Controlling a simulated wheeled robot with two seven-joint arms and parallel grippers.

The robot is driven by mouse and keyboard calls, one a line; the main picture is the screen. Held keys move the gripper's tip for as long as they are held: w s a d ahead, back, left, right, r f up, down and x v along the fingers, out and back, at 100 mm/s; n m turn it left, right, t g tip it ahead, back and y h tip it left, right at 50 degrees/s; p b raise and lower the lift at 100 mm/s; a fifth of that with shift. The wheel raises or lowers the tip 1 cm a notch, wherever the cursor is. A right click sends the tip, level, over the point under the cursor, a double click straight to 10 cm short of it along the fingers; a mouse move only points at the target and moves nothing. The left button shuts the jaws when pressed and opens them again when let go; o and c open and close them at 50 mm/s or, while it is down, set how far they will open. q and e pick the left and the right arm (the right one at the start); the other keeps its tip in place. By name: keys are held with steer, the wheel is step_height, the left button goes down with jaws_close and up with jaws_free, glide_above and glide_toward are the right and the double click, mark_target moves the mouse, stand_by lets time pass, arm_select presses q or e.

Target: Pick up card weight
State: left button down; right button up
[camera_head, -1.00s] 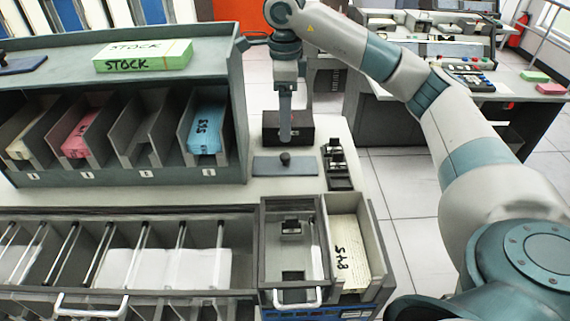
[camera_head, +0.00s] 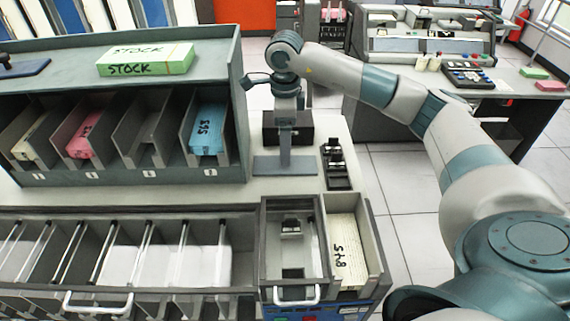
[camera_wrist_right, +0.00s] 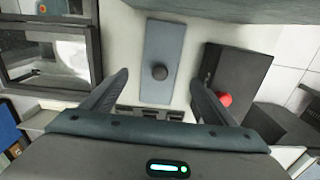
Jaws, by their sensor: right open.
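The card weight is a flat blue-grey plate (camera_head: 308,166) with a black knob, on the pale counter. In the right wrist view the plate (camera_wrist_right: 163,36) lies below my right gripper, its round knob (camera_wrist_right: 159,73) between the two fingers. My right gripper (camera_wrist_right: 159,80) is open, with a gap on each side of the knob. In the head view the right gripper (camera_head: 285,166) points down in front of the plate and hides the knob. I cannot tell exactly how high the fingertips are above the plate. My left gripper is not in view.
A black box (camera_head: 301,128) stands right behind the weight; the right wrist view shows a red knob (camera_wrist_right: 225,99) on it. A black device (camera_head: 336,165) sits to the right. The card rack (camera_head: 240,120) rises close on the left, and a card tray (camera_head: 345,240) is in front.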

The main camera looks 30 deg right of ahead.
step_height(320, 180, down, 5)
steer(key=shift+r+p, duration=0.1)
steer(key=shift+p, duration=0.9)
steer(key=shift+f, duration=0.4)
steer(key=c, duration=1.5)
